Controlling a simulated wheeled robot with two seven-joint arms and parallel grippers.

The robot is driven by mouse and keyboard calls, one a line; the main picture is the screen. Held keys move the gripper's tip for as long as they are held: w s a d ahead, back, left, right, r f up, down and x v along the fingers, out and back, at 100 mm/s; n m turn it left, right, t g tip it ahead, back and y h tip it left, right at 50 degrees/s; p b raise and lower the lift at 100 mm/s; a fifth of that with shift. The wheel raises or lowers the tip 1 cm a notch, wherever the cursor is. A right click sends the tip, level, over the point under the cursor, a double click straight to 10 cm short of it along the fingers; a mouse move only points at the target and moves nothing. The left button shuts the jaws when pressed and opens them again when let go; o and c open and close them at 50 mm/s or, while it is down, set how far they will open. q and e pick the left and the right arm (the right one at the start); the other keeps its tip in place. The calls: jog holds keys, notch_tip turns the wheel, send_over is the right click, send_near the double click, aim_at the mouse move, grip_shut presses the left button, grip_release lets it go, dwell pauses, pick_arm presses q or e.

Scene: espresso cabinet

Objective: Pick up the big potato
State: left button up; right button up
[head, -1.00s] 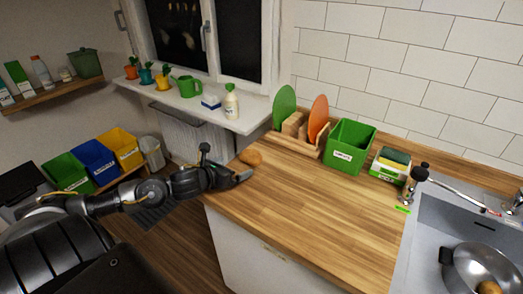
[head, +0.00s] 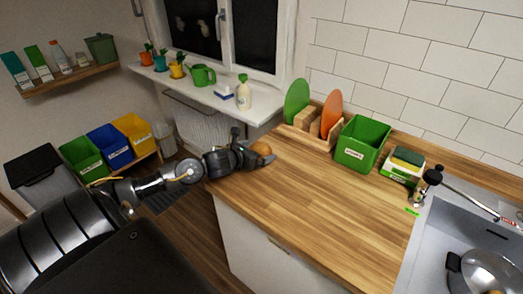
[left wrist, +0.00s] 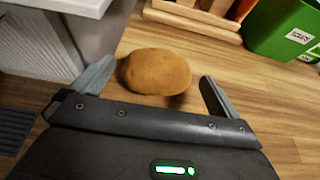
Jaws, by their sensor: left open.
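A big brown potato (head: 262,149) lies on the wooden counter near its left end, by the window corner. It also shows in the left wrist view (left wrist: 154,72), just ahead of and between the two fingertips. My left gripper (head: 258,160) is open and low over the counter, with its fingers (left wrist: 155,85) on either side of the potato's near edge. The left finger is very close to the potato; I cannot tell whether it touches. A gap shows between the potato and the right finger. My right gripper is not in view.
A green bin (head: 356,146) and a wooden rack (head: 315,128) with green and orange boards stand behind the potato. A steel sink (head: 455,230) with a pot (head: 483,272) is at the right. The counter's middle is clear. The window sill (head: 205,95) holds plants and a bottle.

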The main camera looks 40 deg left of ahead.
aim_at(264, 148)
pick_arm(q)
jog(key=p+x, duration=0.1)
jog(key=x, duration=0.3)
jog(key=shift+w+a+p, duration=0.15)
jog(key=shift+w+p, duration=0.05)
jog(key=shift+p, duration=0.2)
jog(key=shift+w+f, duration=0.2)
jog(key=shift+w, duration=0.05)
jog(key=c, duration=1)
